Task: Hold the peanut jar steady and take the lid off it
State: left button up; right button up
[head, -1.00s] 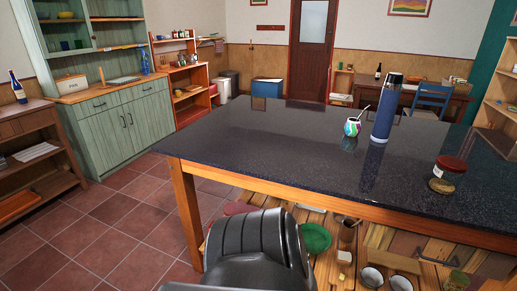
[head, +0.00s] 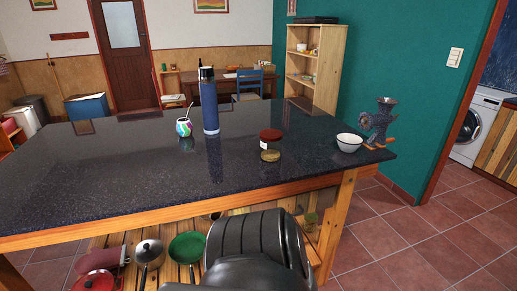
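The peanut jar (head: 270,154) stands upright on the dark stone table top (head: 110,185), right of the table's middle and near its front edge. It is a small clear jar with tan contents low down and a dark red lid (head: 270,135) sitting on top. Neither of my grippers shows in the head view, and nothing touches the jar.
A tall blue flask (head: 209,105) and a colourful mate cup (head: 184,128) with a straw stand left of the jar. A white bowl (head: 349,142) and a metal grinder (head: 380,120) stand to its right. Pans lie on the shelf below. Tiled floor (head: 420,240) is clear at right.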

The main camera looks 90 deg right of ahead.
aim_at(269, 151)
jog(key=z, duration=2.45)
